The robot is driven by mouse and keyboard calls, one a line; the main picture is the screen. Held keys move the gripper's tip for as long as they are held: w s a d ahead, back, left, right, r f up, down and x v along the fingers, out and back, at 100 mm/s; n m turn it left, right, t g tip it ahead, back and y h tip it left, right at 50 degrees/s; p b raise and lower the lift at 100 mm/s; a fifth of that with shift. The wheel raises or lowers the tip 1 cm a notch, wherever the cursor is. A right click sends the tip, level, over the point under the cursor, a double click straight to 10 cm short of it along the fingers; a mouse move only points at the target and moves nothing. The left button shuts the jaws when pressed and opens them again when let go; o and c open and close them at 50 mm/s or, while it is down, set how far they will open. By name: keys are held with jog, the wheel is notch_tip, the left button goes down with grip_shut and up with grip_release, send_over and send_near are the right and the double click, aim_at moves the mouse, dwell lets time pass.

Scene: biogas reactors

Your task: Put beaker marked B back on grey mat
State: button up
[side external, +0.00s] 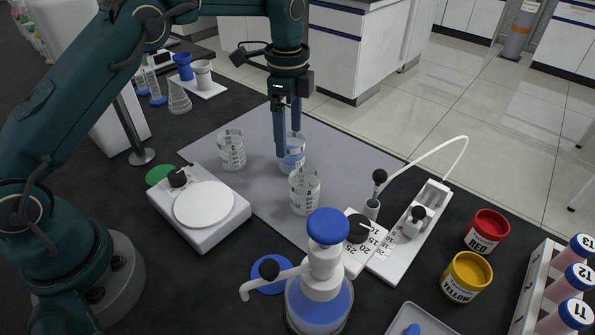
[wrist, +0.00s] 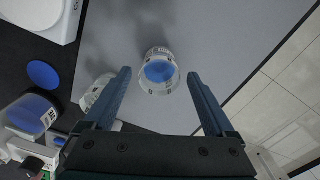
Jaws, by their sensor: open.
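A clear beaker with blue liquid (side external: 292,160) appears to stand upright on the grey mat (side external: 345,165). It also shows in the wrist view (wrist: 160,72), ahead of and between my fingers. My gripper (side external: 288,145) is open, pointing down at this beaker, with its fingers on either side in the side view; I cannot tell whether they touch it. Two clear, seemingly empty beakers stand on the mat, one to the left (side external: 231,152) and one nearer the camera (side external: 304,193). I cannot read for sure which beaker is marked B.
A balance with a round white plate (side external: 204,205) is left of the mat. A blue-topped dispenser bottle (side external: 322,290) stands in front. A white device with a tube (side external: 410,235), red jar (side external: 486,232) and yellow jar (side external: 466,277) are right. The mat's far right is clear.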

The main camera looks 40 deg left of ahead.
jog(key=s+r+n+t, duration=0.3)
jog(key=s+r+n, duration=0.4)
jog(key=s+r, duration=0.45)
jog(key=s+f+n+t, duration=0.2)
jog(key=s+n, duration=0.4)
jog(key=s, duration=0.5)
jog(key=shift+s+f+t, duration=0.15)
jog(key=shift+t, duration=0.15)
jog(key=shift+a, duration=0.1)
dwell(0.4)
